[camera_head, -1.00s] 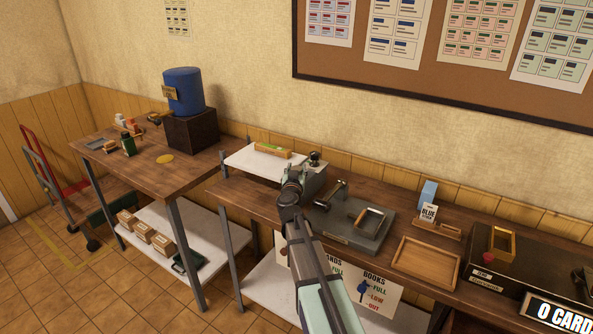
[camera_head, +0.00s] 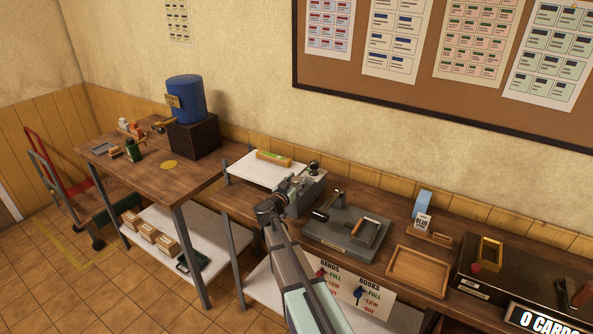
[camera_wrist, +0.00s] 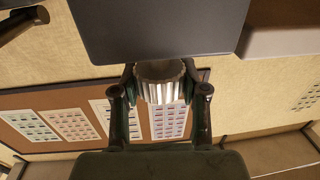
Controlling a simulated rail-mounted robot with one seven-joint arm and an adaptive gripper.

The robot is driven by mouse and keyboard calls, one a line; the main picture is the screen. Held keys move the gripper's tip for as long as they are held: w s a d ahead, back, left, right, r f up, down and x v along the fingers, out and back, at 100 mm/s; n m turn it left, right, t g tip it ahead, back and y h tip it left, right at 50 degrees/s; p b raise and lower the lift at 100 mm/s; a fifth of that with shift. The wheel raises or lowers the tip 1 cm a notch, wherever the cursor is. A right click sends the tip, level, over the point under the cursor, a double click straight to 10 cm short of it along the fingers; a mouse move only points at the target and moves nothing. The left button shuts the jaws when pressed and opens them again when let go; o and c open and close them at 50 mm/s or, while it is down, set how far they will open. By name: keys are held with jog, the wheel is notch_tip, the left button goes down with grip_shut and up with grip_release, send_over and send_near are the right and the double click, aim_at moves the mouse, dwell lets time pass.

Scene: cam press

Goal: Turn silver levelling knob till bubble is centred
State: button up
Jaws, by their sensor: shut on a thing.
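The silver levelling knob (camera_wrist: 160,84) is a ridged metal cylinder. In the wrist view it sits just under the edge of a dark grey body (camera_wrist: 165,28). My gripper (camera_wrist: 160,92) is shut on the knob, one finger on each side. In the head view my gripper (camera_head: 276,203) is low at the front left of a grey block (camera_head: 308,192) on the bench; the knob is hidden there. A small yellow-green bar (camera_head: 273,158), perhaps the bubble level, lies on the white shelf (camera_head: 252,166) behind. I cannot make out a bubble.
A grey press plate (camera_head: 346,237) with a handle is to the right of my gripper. A wooden tray (camera_head: 418,272), a blue box (camera_head: 423,203) and a dark machine (camera_head: 520,283) stand farther right.

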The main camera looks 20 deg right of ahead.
jog(key=m+g+h+p, duration=0.1)
jog(key=g, duration=0.1)
jog(key=m+g+h+p, duration=0.1)
jog(key=m+g, duration=0.1)
jog(key=shift+w+r+p, duration=0.15)
jog(key=shift+w+p, duration=0.15)
jog(key=shift+w, duration=0.05)
jog(key=m+g+h, duration=0.1)
jog(key=g, duration=0.1)
jog(key=m+g+h, duration=0.1)
jog(key=m+g, duration=0.1)
jog(key=g, duration=0.1)
jog(key=shift+f+m+g, duration=0.2)
jog(key=shift+m+g, duration=0.1)
jog(key=m+g, duration=0.2)
jog(key=g, duration=0.1)
jog(key=m+g+b, duration=0.1)
jog(key=m+g, duration=0.1)
jog(key=g, duration=0.1)
jog(key=shift+s+f+y, duration=0.1)
jog(key=shift+s+y, duration=0.05)
jog(key=shift+y, duration=0.15)
jog(key=shift+s+m+g+y+b, duration=0.2)
jog(key=shift+m+g+y+b, duration=0.5)
jog(key=shift+m+g, duration=0.8)
jog(key=shift+s+g, duration=0.1)
jog(key=shift+g, duration=0.4)
jog(key=o, duration=1.2)
jog(key=shift+d, duration=0.1)
jog(key=shift+c, duration=0.2)
